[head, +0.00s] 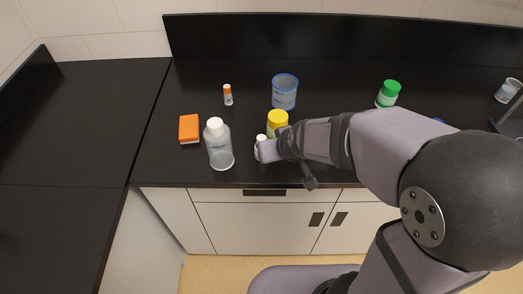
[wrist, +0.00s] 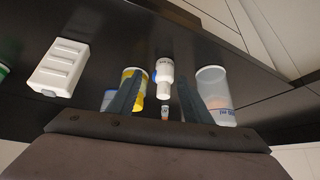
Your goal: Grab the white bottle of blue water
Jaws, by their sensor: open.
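A small white bottle (head: 261,139) stands at the counter's front, right beside my gripper. In the wrist view a white bottle (wrist: 164,72) with small print shows between the two fingers of my gripper (wrist: 163,88). The fingers are apart, and I cannot see them touching it. A larger translucent bottle (head: 219,149) with a white cap stands to the left in the head view. No blue liquid is clearly visible in either bottle. In the head view my wrist hides the fingertips.
A yellow-capped jar (head: 277,120) and a blue-rimmed beaker (head: 284,92) stand close behind my gripper. An orange-capped vial (head: 228,95), an orange block (head: 189,128) and a green-capped jar (head: 388,95) are farther out. The left counter (head: 70,150) is clear.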

